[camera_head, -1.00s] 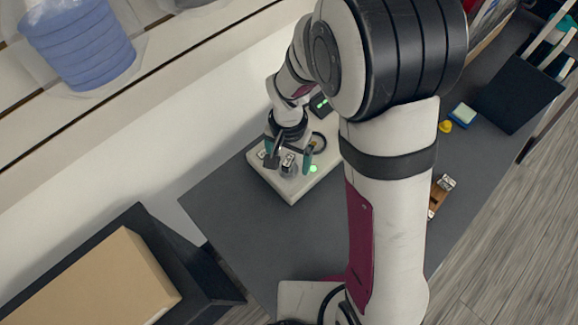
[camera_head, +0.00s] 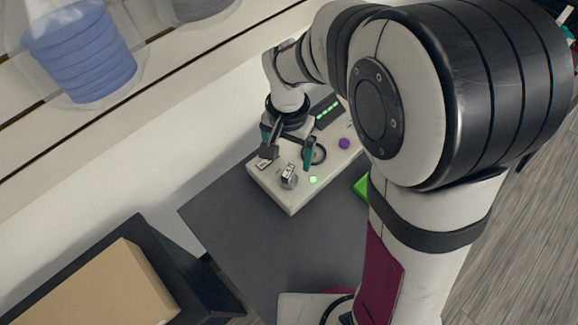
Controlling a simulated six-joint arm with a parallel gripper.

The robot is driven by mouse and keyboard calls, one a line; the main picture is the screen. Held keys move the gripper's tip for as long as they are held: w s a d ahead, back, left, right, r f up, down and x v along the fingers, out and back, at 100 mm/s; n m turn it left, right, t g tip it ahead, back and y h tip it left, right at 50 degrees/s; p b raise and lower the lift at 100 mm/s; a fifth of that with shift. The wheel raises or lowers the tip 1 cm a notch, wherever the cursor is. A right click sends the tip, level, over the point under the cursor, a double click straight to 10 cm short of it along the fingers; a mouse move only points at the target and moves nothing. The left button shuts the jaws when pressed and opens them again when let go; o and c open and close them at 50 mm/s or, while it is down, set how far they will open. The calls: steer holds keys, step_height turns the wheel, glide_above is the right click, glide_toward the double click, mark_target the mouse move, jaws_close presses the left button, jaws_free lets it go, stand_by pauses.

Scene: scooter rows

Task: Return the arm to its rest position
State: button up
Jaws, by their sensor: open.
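My gripper (camera_head: 288,158) hangs over the white panel box (camera_head: 265,189) on the dark grey table. Its two teal-and-dark fingers are spread apart with nothing seen between them. A small silver switch or knob (camera_head: 288,176) stands on the panel just below and in front of the fingers, apart from them as far as I can see. A lit green button (camera_head: 313,180), a purple button (camera_head: 344,143) and a dark display with green lights (camera_head: 327,112) are also on the panel. My arm's large elbow hides the right part of the table.
A cardboard box (camera_head: 85,285) in a black bin (camera_head: 185,265) stands at lower left. A blue container (camera_head: 82,50) in clear wrap is on the upper-left shelf. A green object (camera_head: 361,187) shows partly beside my arm. The table front (camera_head: 270,245) is clear.

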steer(key=shift+r, duration=0.1)
stand_by(0.3)
steer(key=s+d+r+y, duration=0.1)
steer(key=s+d+r, duration=0.3)
steer(key=s, duration=0.5)
steer(key=s+d+r+m, duration=0.1)
steer(key=s+d+r, duration=0.3)
steer(key=s, duration=0.6)
steer(key=shift+y, duration=0.4)
steer(key=shift+w, duration=0.1)
steer(key=shift+c, duration=0.3)
